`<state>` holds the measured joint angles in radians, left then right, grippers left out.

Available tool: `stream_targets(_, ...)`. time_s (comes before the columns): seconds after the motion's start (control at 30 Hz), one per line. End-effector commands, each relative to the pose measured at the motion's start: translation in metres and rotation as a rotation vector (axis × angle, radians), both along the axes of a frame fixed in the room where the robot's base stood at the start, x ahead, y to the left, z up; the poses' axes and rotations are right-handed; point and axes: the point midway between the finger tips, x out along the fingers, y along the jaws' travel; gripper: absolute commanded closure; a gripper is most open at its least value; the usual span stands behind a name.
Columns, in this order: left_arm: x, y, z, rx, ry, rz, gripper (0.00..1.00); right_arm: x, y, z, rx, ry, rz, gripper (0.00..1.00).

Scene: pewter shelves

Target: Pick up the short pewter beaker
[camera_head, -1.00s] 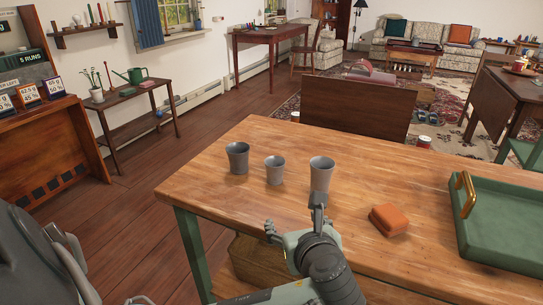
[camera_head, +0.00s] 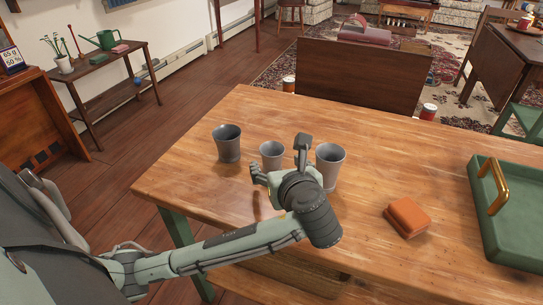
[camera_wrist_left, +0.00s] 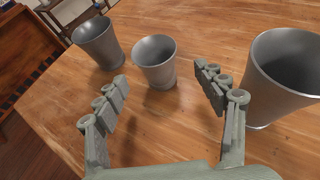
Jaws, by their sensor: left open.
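Three grey pewter beakers stand upright in a row on the wooden table. The short beaker (camera_head: 271,152) is the middle one; in the left wrist view (camera_wrist_left: 154,63) it stands just ahead of the gap between my fingers. A taller beaker (camera_head: 227,143) is to its left and another tall beaker (camera_head: 331,165) to its right. My left gripper (camera_head: 279,160) is open and empty, on the near side of the short beaker, and partly hides it in the head view. My right gripper is not in view.
The right tall beaker (camera_wrist_left: 285,75) is close beside my right-hand finger in the wrist view. An orange block (camera_head: 407,217) and a green tray (camera_head: 520,255) with a gold handle are farther right on the wooden table (camera_head: 400,160).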

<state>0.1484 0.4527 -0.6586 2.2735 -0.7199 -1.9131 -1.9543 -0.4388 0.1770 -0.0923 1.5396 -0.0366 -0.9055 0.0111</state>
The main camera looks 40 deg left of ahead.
Motion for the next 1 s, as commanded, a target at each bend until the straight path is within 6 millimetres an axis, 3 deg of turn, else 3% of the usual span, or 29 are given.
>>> stream_targets(0.3, 0.026, 0.033, -0.016, 0.001, 0.001, 0.001, 0.30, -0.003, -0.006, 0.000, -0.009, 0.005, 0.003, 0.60)
stream_targets(0.63, 0.031, 0.037, -0.019, -0.001, -0.001, 0.000, 0.30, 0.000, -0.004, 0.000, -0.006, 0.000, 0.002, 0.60)
stream_targets(1.0, 0.031, 0.037, -0.019, -0.002, 0.000, 0.000, 0.75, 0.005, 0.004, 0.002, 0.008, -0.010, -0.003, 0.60)
